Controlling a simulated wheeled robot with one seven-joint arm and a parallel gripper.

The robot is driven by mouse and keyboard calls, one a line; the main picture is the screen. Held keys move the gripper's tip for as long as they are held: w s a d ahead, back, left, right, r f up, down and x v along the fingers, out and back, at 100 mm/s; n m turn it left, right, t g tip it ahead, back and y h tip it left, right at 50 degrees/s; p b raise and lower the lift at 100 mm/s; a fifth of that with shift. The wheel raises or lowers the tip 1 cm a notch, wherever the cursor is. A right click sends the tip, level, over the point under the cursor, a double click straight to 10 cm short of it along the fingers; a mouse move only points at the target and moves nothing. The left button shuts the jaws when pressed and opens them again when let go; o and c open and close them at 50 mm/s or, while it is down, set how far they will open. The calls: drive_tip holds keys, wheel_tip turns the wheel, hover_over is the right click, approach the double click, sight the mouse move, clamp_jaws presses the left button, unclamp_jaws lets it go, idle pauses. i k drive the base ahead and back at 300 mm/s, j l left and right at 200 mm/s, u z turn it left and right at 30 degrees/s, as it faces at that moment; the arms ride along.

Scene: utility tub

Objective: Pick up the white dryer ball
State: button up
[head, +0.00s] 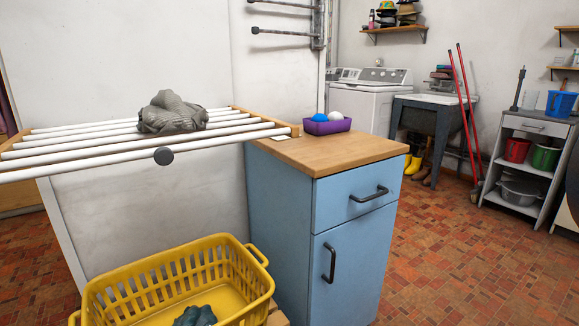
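A small purple bin (327,128) stands on the wooden top of the blue cabinet (280,205), near its back edge. Two round things show above its rim: a white ball (335,116), which looks like the dryer ball, and a blue ball (320,118) to its left. The lower part of both balls is hidden by the bin's wall. My gripper is not in view.
A drying rack (90,150) with white bars and a grey cloth (172,112) reaches to the cabinet's left side. A yellow laundry basket (185,272) stands below it. The cabinet top (340,155) is clear in front of the bin. Open tiled floor (450,260) lies right.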

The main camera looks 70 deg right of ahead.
sight(333, 116)
drive_tip(key=z, duration=1.7)
